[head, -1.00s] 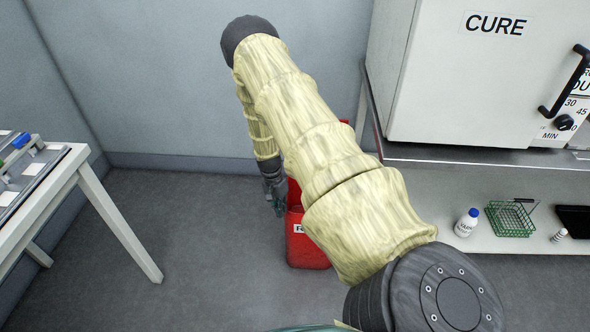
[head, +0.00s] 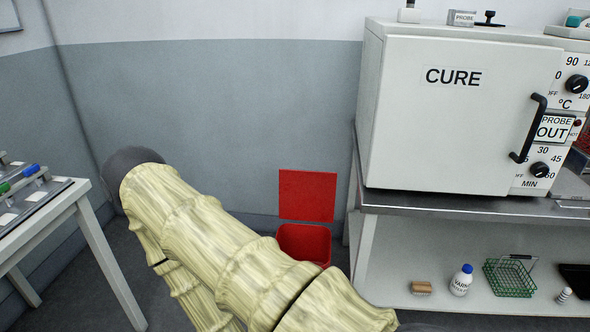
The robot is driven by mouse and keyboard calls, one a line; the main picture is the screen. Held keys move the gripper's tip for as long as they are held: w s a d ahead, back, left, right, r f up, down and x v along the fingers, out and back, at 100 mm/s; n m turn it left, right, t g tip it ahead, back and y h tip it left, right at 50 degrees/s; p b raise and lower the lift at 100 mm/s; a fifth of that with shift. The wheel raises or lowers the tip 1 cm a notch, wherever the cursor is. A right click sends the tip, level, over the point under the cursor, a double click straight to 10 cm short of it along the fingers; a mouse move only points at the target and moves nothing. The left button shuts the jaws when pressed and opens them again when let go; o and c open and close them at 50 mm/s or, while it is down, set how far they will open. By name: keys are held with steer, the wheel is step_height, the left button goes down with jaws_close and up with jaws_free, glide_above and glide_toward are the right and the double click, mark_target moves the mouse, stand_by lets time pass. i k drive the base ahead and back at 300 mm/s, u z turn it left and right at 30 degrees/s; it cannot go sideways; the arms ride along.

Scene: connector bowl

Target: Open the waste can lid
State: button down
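The red waste can (head: 303,245) stands on the floor by the back wall, left of the metal bench. Its red lid (head: 307,195) stands upright behind the opening, so the can is open and its red inside shows. My arm, in a cream sleeve, crosses the lower left and hides the front of the can. My gripper is out of view, hidden behind the arm or below the frame.
A white oven marked CURE (head: 440,120) sits on the metal bench (head: 460,207) at right. Its lower shelf holds a white bottle (head: 461,280), a green wire basket (head: 510,278) and a brown block (head: 421,287). A white table (head: 62,212) stands at left.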

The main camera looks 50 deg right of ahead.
mark_target(305, 195)
steer(key=u, duration=0.45)
steer(key=k, duration=1.05)
steer(key=z, duration=0.3)
steer(key=i, duration=0.65)
steer(key=z, duration=1.1)
steer(key=i, duration=0.95)
steer(key=z, duration=0.15)
